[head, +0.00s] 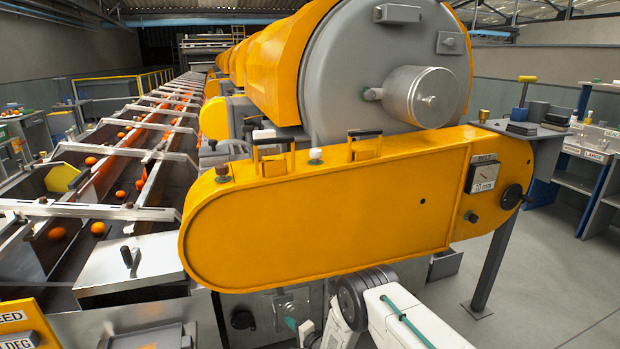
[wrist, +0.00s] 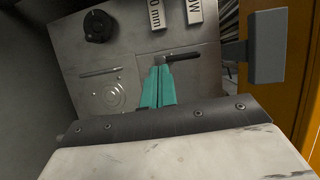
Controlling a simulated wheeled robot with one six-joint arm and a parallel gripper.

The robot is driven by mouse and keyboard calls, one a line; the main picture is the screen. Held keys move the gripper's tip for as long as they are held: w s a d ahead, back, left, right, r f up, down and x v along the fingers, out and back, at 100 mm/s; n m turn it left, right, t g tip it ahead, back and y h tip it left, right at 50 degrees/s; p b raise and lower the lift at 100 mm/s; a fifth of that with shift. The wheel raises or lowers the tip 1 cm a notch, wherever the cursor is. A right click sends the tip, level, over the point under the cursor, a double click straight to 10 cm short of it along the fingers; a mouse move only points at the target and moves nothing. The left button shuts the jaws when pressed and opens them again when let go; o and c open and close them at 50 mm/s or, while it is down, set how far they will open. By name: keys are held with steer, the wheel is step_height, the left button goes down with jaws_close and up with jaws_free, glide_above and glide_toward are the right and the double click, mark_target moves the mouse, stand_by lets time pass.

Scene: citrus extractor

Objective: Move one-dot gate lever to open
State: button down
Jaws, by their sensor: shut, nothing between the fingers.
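In the wrist view my gripper (wrist: 159,72) is shut and empty, its teal fingers together. Their tips lie close to the pivot end of a dark lever (wrist: 186,53) on a grey metal plate (wrist: 205,77); I cannot tell whether they touch it. The lever points right in that view. No dot mark is readable on it, so I cannot tell whether it is the one-dot lever. In the head view my gripper (head: 291,323) shows as a bit of teal below the yellow guard, beside a small metal plate (head: 282,300); the lever is not clear there.
A black round knob (wrist: 97,26) and partly cut-off labels (wrist: 157,14) are on the panel. A grey block on a stem (wrist: 265,60) stands out right of the lever. The big yellow guard (head: 320,225) overhangs this area. Open floor (head: 545,270) lies to the right.

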steer(key=s+d+f+n+g+h, duration=0.3)
steer(key=d+f+n+g+h, duration=0.1)
steer(key=d+f+g+h, duration=0.15)
steer(key=s+d+r+n+g+h, duration=0.1)
steer(key=s+d+r+g+h, duration=0.15)
steer(key=d+r, duration=0.45)
steer(key=s+d+r+n+g+h, duration=0.1)
steer(key=s+d+r+n+h, duration=0.15)
steer(key=r, duration=0.75)
steer(key=s+d+r+n+g+h, duration=0.15)
steer(key=s+d+r, duration=0.3)
steer(key=r, duration=0.45)
steer(key=s+d+r, duration=0.4)
steer(key=s+r, duration=0.8)
steer(key=s+d+r, duration=0.5)
steer(key=s+r, duration=0.7)
steer(key=s, duration=0.1)
steer(key=s+d+r, duration=0.4)
steer(key=s+r, duration=0.8)
steer(key=s, duration=0.1)
steer(key=shift+d+r+n+g+y, duration=0.25)
steer(key=shift+d+n+g+y, duration=0.05)
steer(key=shift+d+g, duration=0.05)
steer(key=shift+d, duration=0.1)
